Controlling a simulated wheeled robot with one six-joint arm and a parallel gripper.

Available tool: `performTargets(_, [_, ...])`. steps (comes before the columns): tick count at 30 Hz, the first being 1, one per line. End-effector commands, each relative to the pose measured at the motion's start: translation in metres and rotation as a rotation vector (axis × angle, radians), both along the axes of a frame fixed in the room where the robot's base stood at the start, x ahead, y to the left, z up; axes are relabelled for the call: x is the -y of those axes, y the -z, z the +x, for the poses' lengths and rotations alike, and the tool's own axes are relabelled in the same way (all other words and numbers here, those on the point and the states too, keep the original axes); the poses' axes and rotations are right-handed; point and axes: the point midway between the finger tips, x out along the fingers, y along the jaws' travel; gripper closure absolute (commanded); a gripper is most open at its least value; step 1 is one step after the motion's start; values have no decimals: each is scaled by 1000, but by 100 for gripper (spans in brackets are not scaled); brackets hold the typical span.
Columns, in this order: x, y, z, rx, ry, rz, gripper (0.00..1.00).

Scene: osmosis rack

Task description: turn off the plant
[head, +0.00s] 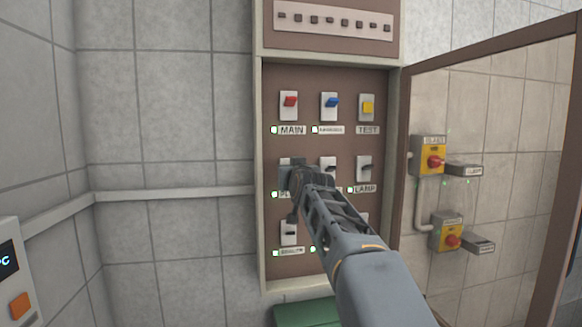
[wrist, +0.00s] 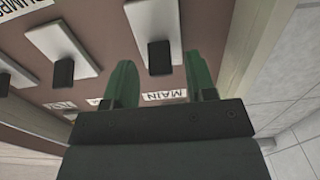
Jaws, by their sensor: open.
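The brown switch panel (head: 327,80) stands ahead in the head view, with small green lamps beside several labels. A red lever switch labelled MAIN (head: 290,102) is at the top left, beside a blue one (head: 330,102) and a yellow one labelled TEST (head: 367,106). My gripper (head: 291,178) is at the left switch of the middle row and hides most of it. In the wrist view, its green fingers (wrist: 160,82) are apart, with a black lever (wrist: 159,57) on a white plate lying between and beyond them. Contact cannot be told. The MAIN label (wrist: 165,96) shows upside down.
The LAMP switch (head: 365,169) is right of my gripper. My arm hides part of the lower rows. An open brown-framed door (head: 404,110) stands at right, with two yellow-and-red rotary switches (head: 430,154) beyond. Tiled wall is at left.

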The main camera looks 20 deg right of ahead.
Motion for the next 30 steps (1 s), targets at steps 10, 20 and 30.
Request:
performTargets(10, [2,0,11,1,0,0,49])
performTargets(20, [2,1,11,0,0,0,65])
performTargets(30, [2,0,11,0,0,0,98])
